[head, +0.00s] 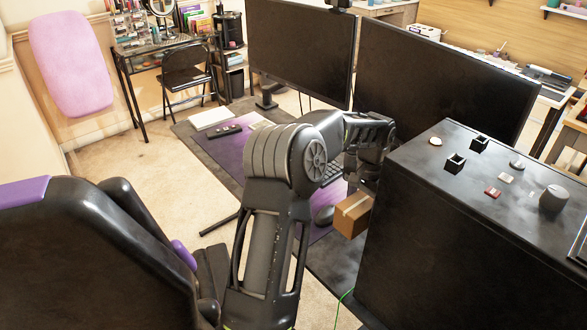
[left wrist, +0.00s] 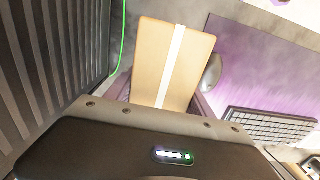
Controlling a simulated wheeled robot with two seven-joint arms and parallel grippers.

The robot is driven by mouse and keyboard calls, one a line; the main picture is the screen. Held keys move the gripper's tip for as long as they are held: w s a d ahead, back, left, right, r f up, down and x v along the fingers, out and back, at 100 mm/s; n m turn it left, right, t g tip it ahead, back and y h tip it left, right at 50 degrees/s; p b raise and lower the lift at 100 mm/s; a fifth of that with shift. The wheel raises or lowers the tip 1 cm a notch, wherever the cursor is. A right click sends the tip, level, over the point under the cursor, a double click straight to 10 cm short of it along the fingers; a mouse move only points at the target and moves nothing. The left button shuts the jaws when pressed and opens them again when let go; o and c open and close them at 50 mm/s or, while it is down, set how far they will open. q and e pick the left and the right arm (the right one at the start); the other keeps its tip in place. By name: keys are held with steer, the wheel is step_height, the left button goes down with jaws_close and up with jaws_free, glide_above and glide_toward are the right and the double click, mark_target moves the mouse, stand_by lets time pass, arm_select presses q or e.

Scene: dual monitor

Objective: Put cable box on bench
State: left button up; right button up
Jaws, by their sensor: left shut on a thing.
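The cable box, a small brown cardboard box with a pale tape strip, shows in the head view (head: 352,215) and the left wrist view (left wrist: 172,62). My left gripper (head: 362,186) is shut on it and holds it beside the large black case, over the desk's right part. The fingertips are mostly hidden in both views. A dark desk (head: 340,262) with a purple mat (head: 228,158) lies below and behind the box. I cannot tell which surface is the bench. My right gripper is not in view.
The large black case (head: 440,225) stands close right, with small items on top. Two monitors (head: 300,50) stand behind my arm. A keyboard (left wrist: 272,127) and mouse (left wrist: 210,73) lie on the mat. A black chair (head: 90,260) is at the left. A green cable (left wrist: 121,40) hangs near the case.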

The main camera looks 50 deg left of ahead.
arm_select(q)
steer(key=shift+f+p, duration=0.4)
steer(key=shift+f, duration=2.65)
step_height(320, 180, down, 3)
steer(key=shift+f+p, duration=0.1)
steer(key=shift+p, duration=0.2)
steer(key=shift+f, duration=0.25)
steer(key=shift+f, duration=0.15)
steer(key=o, duration=1.6)
steer(key=shift+c, duration=0.2)
